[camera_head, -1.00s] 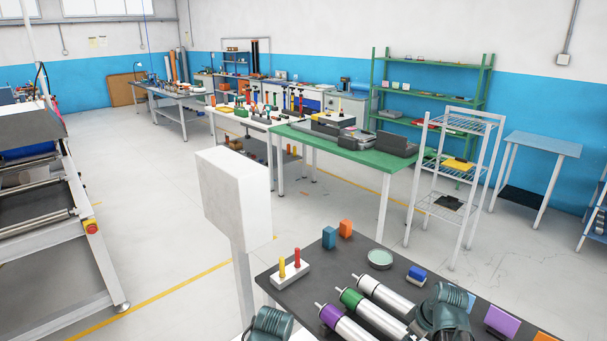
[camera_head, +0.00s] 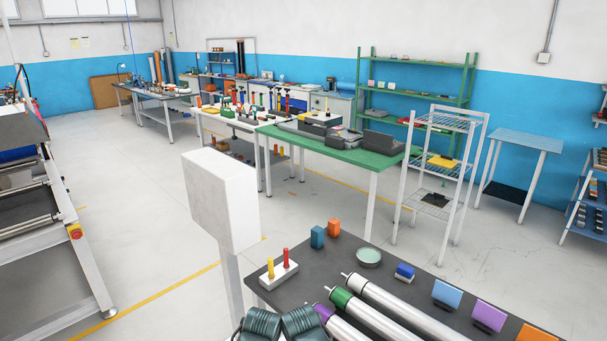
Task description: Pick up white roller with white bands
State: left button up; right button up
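The white roller with white bands (camera_head: 402,308) lies on the dark tabletop (camera_head: 305,292) at the bottom of the head view. It is the rearmost of three rollers lying side by side, its near end cut off by the frame edge. Next to it lie a green-banded roller (camera_head: 355,308) and a purple-banded roller (camera_head: 333,324). Two dark teal segments of my arms show at the bottom edge, left of and partly over the purple-banded roller. No gripper fingers are visible, so both grippers are out of view.
A white box on a post (camera_head: 221,199) rises at the table's left.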

aim_at(436, 331)
jog(key=k+l+u, duration=0.2)
jog(key=l, duration=0.2)
jog(key=k+l+u, duration=0.2)
jog(key=l, duration=0.15)
jog(key=k+l+u, duration=0.2)
jog(key=l, duration=0.15)
